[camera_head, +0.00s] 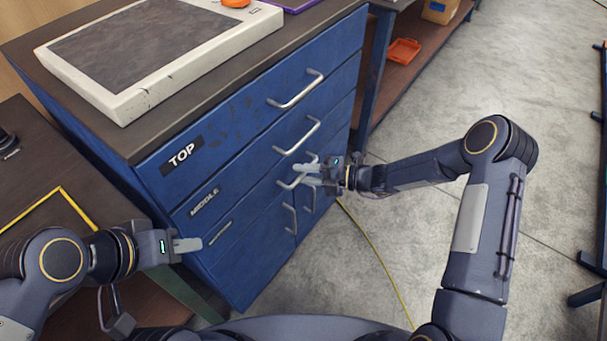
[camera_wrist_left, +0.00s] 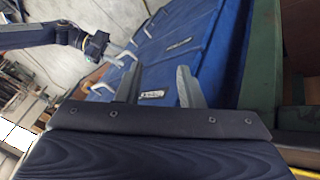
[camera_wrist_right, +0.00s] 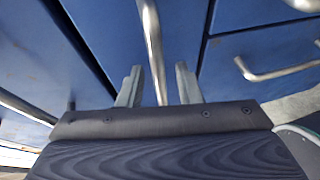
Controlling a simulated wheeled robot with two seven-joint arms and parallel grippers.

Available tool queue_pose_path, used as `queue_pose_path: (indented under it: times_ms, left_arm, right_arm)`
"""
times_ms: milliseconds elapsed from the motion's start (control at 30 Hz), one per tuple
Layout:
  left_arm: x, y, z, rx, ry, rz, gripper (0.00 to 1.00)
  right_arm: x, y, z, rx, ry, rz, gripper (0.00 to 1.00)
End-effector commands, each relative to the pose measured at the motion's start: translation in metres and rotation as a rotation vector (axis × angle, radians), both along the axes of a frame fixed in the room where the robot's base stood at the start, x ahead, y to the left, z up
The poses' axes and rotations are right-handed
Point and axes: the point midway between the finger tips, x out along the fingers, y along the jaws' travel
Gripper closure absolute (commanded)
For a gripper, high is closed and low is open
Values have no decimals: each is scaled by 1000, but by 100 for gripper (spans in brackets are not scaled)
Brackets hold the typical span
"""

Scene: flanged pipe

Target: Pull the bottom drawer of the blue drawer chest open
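The blue drawer chest (camera_head: 245,240) stands in the middle of the head view, with labels TOP and MIDDLE and a third, unreadable label on the lowest drawer. The bottom drawer (camera_head: 238,222) looks flush with the chest front. Its silver handle (camera_head: 287,184) is partly hidden by my right gripper (camera_head: 308,174). In the right wrist view, the handle bar (camera_wrist_right: 153,45) runs between the two fingers of my right gripper (camera_wrist_right: 158,86), which are open with a gap on each side. My left gripper (camera_head: 188,245) is open and empty in front of the chest's left side; its spread fingers show in the left wrist view (camera_wrist_left: 158,86).
The top handle (camera_head: 296,92) and middle handle (camera_head: 298,138) are above; two upright door handles (camera_head: 291,218) are below. A white-framed slab (camera_head: 150,95) lies on the chest top. A brown table (camera_head: 60,150) stands at left.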

Motion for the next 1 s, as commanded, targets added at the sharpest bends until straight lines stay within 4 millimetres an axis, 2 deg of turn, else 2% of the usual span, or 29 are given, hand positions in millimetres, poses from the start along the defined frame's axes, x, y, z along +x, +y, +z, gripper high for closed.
queue_pose_path:
  times_ms: [333,500,600,1000]
  left_arm:
    - [0,0,-1,0,0,0,66]
    - [0,0,-1,0,0,0,66]
    - [0,0,-1,0,0,0,66]
    - [0,0,1,0,0,0,66]
  right_arm:
    - [1,6,-1,-1,-1,1,68]
    - [1,5,-1,-1,-1,1,90]
    - [1,5,-1,-1,-1,1,100]
    - [1,0,-1,-2,-1,-1,100]
